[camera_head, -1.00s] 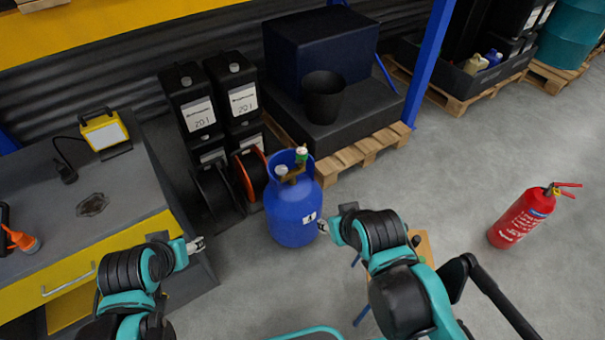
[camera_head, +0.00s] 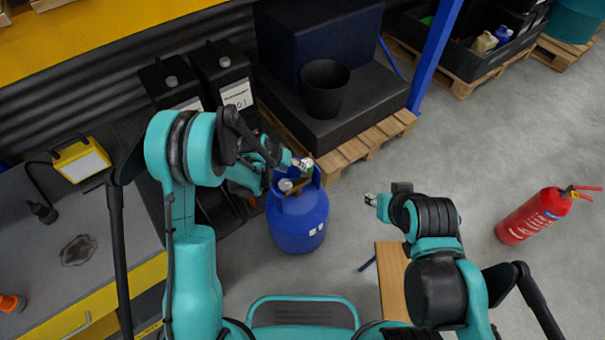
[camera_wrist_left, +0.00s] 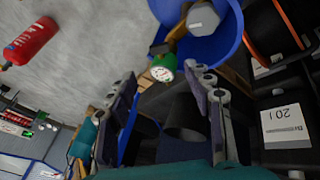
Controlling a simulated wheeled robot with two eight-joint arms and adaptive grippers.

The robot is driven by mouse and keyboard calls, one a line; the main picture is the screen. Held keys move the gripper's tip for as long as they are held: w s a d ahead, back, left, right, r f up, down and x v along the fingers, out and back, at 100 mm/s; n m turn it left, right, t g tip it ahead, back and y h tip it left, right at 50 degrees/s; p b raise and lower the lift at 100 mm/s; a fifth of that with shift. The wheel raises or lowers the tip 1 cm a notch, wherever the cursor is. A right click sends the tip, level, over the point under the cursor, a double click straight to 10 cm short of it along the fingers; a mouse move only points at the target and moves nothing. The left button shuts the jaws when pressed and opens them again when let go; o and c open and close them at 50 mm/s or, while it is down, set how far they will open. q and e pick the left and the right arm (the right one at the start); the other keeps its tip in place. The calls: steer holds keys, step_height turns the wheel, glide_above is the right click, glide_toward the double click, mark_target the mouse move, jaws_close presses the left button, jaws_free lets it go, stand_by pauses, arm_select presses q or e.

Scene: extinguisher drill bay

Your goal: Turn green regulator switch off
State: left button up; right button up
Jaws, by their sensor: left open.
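The blue gas cylinder (camera_head: 297,222) stands on the floor, centre of the head view. Its green regulator (camera_head: 309,171) is at the top, largely hidden by my left gripper (camera_head: 302,163). In the left wrist view the green regulator (camera_wrist_left: 162,68) shows its round white gauge, just beyond and between the spread fingertips of my left gripper (camera_wrist_left: 160,78). No contact can be made out. A grey cap (camera_wrist_left: 203,18) sits on the blue cylinder (camera_wrist_left: 225,40) there. My right gripper (camera_head: 371,199) hangs right of the cylinder, apart from it; its fingers are too small to read.
A wooden pallet (camera_head: 365,142) with a dark block and black bucket (camera_head: 325,88) stands behind the cylinder. Black canisters (camera_head: 222,72) stand behind left. A workbench (camera_head: 75,215) is at left.

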mark_target(304, 176)
arm_select(q)
steer(key=b+x, duration=0.1)
steer(key=x, duration=0.2)
steer(key=b+x, duration=0.1)
steer(key=x, duration=0.2)
steer(key=b+x, duration=0.1)
steer(key=x, duration=0.2)
steer(key=shift+s+d+f, duration=0.1)
steer(key=shift+s+f, duration=0.05)
steer(key=shift+f, duration=0.25)
